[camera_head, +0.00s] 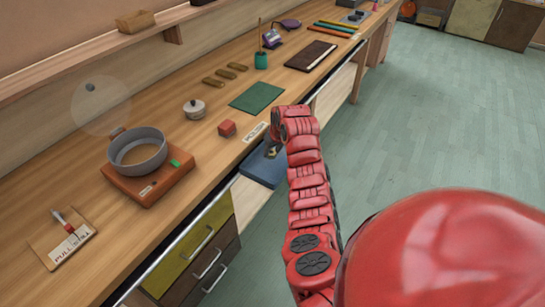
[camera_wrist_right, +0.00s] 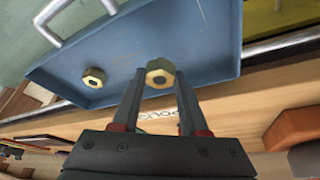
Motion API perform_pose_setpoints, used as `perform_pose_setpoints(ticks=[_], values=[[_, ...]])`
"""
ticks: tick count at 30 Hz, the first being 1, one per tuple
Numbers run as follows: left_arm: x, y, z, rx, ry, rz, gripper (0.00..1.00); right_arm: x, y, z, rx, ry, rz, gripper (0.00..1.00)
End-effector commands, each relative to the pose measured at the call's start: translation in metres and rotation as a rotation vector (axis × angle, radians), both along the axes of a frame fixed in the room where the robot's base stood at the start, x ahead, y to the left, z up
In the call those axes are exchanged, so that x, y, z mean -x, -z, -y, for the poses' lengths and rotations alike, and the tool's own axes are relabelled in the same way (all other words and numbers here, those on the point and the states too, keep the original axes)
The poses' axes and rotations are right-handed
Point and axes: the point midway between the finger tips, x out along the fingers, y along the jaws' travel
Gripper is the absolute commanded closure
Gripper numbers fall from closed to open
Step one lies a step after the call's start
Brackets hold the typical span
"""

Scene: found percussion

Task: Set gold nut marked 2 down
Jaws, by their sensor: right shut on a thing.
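My right gripper (camera_wrist_right: 160,80) is shut on a gold nut (camera_wrist_right: 160,66), which sits between its fingertips in the right wrist view. No number can be read on it. The nut is over or in a blue open drawer (camera_wrist_right: 195,30); I cannot tell whether it touches the bottom. A second gold nut (camera_wrist_right: 94,78) lies in the drawer, apart from the gripper. In the head view my red right arm reaches the drawer (camera_head: 262,172) at the counter's front edge, and its gripper (camera_head: 271,150) is small and partly hidden. My left gripper is not in view.
A metal handle (camera_wrist_right: 55,25) is on the drawer's front. Closed yellow and brown drawers (camera_head: 205,235) are beside it.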

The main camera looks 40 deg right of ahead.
Motion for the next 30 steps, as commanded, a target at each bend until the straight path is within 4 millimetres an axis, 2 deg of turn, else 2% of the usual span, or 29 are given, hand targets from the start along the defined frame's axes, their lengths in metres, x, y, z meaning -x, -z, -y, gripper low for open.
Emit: perform_pose_setpoints(ticks=[6, 9, 18, 19, 21, 24, 30], values=[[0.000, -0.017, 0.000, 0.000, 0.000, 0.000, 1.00, 0.001, 0.024, -0.001, -0.003, 0.000, -0.005, 1.00], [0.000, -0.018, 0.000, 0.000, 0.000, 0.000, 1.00, 0.002, 0.035, -0.001, -0.003, 0.000, -0.007, 1.00], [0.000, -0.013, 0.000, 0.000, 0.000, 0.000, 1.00, 0.001, 0.039, 0.000, -0.002, 0.001, -0.002, 1.00], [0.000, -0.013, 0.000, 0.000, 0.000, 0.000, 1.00, 0.001, 0.039, 0.000, -0.002, 0.001, -0.002, 0.55], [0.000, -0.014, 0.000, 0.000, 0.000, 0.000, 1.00, 0.001, 0.037, 0.000, -0.002, 0.001, -0.002, 0.42], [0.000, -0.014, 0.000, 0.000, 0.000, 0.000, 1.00, 0.001, 0.037, 0.000, -0.001, 0.001, -0.002, 0.26], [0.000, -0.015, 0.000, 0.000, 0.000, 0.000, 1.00, 0.001, 0.037, 0.000, -0.001, 0.001, -0.002, 0.26]])
